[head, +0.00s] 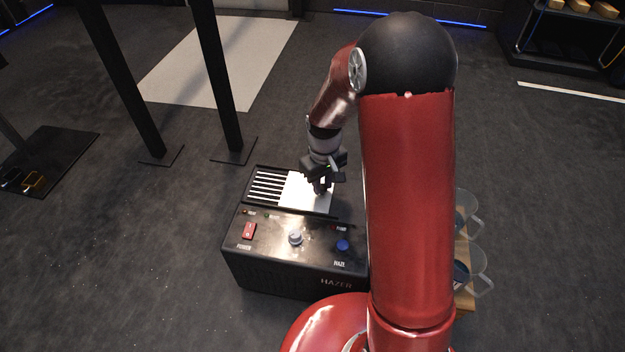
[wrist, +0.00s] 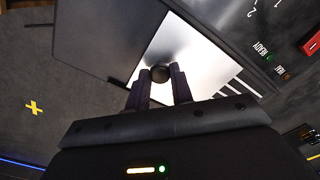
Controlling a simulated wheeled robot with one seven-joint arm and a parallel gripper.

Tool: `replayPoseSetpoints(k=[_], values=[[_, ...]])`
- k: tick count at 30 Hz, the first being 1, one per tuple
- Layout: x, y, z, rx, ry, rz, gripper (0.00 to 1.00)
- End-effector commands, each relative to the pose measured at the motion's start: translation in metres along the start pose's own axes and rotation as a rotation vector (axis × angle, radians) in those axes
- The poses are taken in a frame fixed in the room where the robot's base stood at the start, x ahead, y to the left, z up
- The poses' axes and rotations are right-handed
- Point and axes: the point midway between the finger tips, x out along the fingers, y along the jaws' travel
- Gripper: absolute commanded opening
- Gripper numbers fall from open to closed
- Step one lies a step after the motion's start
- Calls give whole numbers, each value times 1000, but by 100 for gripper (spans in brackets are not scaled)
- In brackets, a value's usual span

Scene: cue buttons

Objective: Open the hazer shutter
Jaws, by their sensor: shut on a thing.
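The hazer (head: 297,262) is a black box on the floor with "HAZER" on its front. Its shutter is a pale metal plate (head: 297,190) on top, also in the wrist view (wrist: 200,62). The plate covers the right part of the slatted vent; several slats (head: 266,187) show uncovered at the left. My gripper (head: 321,186) is over the plate's right part. In the wrist view its two fingers (wrist: 164,80) are on either side of a round black knob (wrist: 160,73) on the plate, shut on it. The fingers partly hide the knob.
The hazer panel has a red power switch (head: 249,231), a silver dial (head: 295,239) and a blue haze button (head: 342,245). Clear jugs (head: 473,268) stand on a wooden board at the right. Black posts (head: 220,90) stand behind.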

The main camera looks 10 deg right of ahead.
Motion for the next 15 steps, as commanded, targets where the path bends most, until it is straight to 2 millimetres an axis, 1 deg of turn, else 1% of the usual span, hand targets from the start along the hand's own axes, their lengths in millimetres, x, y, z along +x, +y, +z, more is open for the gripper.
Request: replayPoseSetpoints(k=[5, 6, 10, 15], values=[[0, -1, -1, -1, 1, 0, 0], [0, -1, -1, -1, 1, 0, 28], [0, -1, -1, -1, 1, 0, 45], [0, -1, -1, 0, 1, 0, 45]])
